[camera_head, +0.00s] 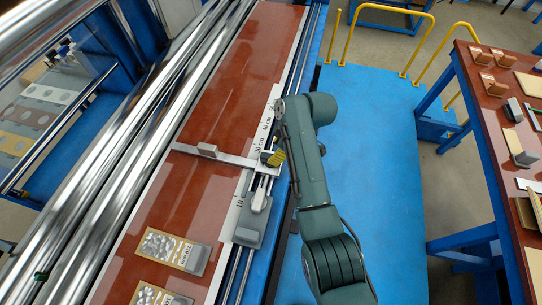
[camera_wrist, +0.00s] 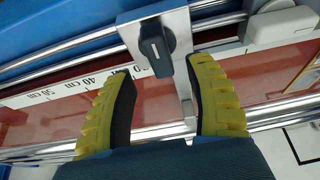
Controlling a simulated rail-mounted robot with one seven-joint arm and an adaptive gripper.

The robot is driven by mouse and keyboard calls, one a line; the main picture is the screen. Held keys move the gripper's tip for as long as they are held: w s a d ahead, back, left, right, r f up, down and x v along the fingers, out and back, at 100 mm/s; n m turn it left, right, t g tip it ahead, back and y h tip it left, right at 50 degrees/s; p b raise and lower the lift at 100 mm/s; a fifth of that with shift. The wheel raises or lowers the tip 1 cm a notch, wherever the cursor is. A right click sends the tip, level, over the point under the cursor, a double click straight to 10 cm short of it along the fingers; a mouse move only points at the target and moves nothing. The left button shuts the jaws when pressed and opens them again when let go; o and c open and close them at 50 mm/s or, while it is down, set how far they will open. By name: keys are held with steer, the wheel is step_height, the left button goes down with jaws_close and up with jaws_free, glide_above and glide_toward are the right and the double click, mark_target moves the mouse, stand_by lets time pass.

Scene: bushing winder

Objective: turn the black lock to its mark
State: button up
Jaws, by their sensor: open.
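The black lock (camera_wrist: 155,48) is a dark knob with a short white line on it, mounted on a metal bar (camera_wrist: 180,75) in the wrist view. I cannot clearly make out its mark. My gripper (camera_wrist: 162,72) is open, with its two yellow ribbed fingers apart. The lock shows ahead of the fingertips, between their directions and nearer the left finger; I see no contact. In the head view my gripper (camera_head: 275,158) is by the right end of the bar (camera_head: 215,155), and I cannot make out the lock there.
A white scale strip (camera_wrist: 65,95) with centimetre numbers runs along the red-brown table (camera_head: 190,195). A grey carriage (camera_head: 250,225) sits on the rails at the table's right edge. Large shiny rollers (camera_head: 110,170) lie to the left. A blue platform (camera_head: 375,150) is to the right.

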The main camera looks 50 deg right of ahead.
steer(key=x, duration=0.4)
steer(key=shift+w+f, duration=0.15)
steer(key=shift+f, duration=0.1)
steer(key=shift+c, duration=0.2)
jaws_close()
